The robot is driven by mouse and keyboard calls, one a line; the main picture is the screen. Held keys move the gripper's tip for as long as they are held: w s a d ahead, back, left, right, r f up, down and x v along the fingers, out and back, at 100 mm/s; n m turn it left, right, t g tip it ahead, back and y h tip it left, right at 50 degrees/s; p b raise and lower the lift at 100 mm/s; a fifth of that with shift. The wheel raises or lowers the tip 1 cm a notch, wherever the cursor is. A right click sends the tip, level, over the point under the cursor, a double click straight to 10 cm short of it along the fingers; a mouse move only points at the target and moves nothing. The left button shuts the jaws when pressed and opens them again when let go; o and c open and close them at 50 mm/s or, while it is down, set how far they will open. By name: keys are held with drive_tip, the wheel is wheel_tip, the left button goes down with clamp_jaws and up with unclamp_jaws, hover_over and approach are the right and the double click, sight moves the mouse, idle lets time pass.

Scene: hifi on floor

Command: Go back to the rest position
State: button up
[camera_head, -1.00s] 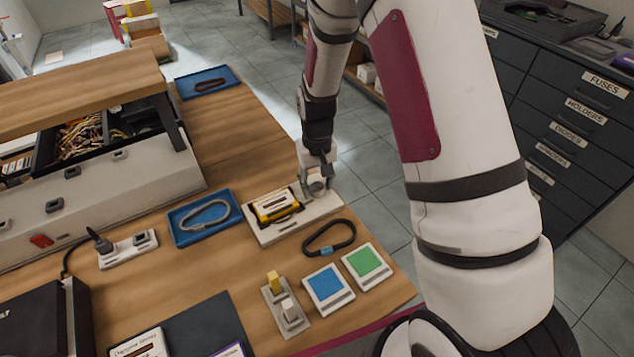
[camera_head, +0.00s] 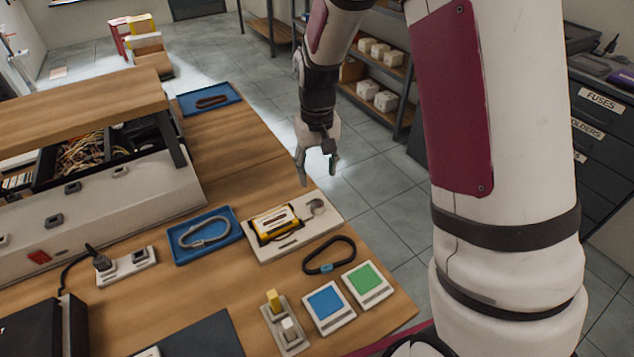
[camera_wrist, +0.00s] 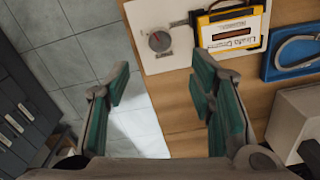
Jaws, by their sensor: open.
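My gripper (camera_head: 318,168) is open and empty in the head view. It hangs above the far right edge of the wooden table, apart from the things on it. In the wrist view the two green-lined fingers (camera_wrist: 163,105) stand wide apart, with table edge and floor between them. Below is a pale board (camera_head: 296,233) bearing a yellow-and-black device (camera_head: 272,224) and a round grey dial (camera_head: 316,207). The dial (camera_wrist: 160,41) and the yellow device (camera_wrist: 232,32) also show in the wrist view.
Drawers (camera_head: 600,140) stand right. The tiled floor beyond the table is open.

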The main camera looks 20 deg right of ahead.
drive_tip(key=shift+r, duration=0.65)
